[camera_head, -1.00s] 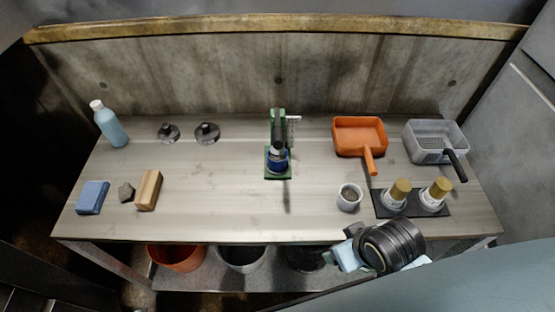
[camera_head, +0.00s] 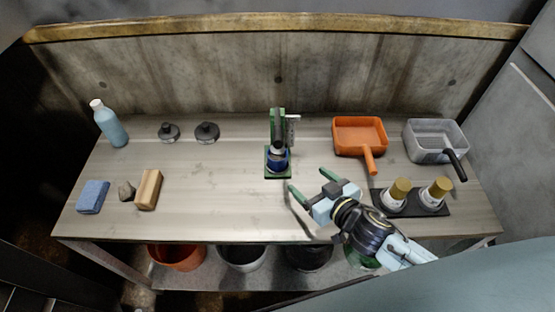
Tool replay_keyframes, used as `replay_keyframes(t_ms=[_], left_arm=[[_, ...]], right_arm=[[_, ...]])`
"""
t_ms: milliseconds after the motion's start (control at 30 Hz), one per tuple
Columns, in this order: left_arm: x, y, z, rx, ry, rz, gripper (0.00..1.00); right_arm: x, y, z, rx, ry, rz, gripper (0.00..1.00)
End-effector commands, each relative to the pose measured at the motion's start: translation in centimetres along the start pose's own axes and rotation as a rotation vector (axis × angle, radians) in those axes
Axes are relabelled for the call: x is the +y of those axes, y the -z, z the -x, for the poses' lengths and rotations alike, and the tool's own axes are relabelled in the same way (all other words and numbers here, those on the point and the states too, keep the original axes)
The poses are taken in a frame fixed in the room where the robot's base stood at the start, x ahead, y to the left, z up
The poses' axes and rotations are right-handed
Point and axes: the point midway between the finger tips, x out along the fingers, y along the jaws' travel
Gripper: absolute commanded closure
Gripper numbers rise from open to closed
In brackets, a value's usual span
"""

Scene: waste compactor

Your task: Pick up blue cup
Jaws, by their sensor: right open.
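A small blue cup (camera_head: 277,161) stands in the green press (camera_head: 277,115) at the middle of the table, under the press's dark upper part. My right gripper (camera_head: 307,180) is over the table to the right and front of the cup. Its two green-tipped fingers are spread apart with nothing between them, pointing to the back left. The fingers are apart from the cup. My left gripper is not in view.
An orange scoop (camera_head: 358,132), a grey bin with a black handle (camera_head: 432,140) and two gold-topped containers (camera_head: 398,190) stand right. The table between block and press is clear.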

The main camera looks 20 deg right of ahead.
Motion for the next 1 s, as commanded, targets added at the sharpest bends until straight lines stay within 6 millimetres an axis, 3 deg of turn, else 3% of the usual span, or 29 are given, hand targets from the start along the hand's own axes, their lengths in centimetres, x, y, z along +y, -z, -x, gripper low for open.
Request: replay_keyframes(t_ms=[167, 500, 767, 1000], left_arm=[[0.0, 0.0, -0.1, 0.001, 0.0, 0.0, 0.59], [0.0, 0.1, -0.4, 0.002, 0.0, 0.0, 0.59], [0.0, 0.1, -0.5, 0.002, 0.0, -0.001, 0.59], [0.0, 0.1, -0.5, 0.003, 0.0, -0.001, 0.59]], right_arm=[[-0.3, 0.0, -1.4, 0.018, 0.035, 0.004, 0.23], [-0.5, 0.1, -7.2, 0.018, 0.033, 0.003, 0.23], [-0.6, 0.3, -8.8, 0.017, 0.033, 0.002, 0.23], [-0.5, 0.9, -12.0, 0.017, 0.032, 0.004, 0.23]])
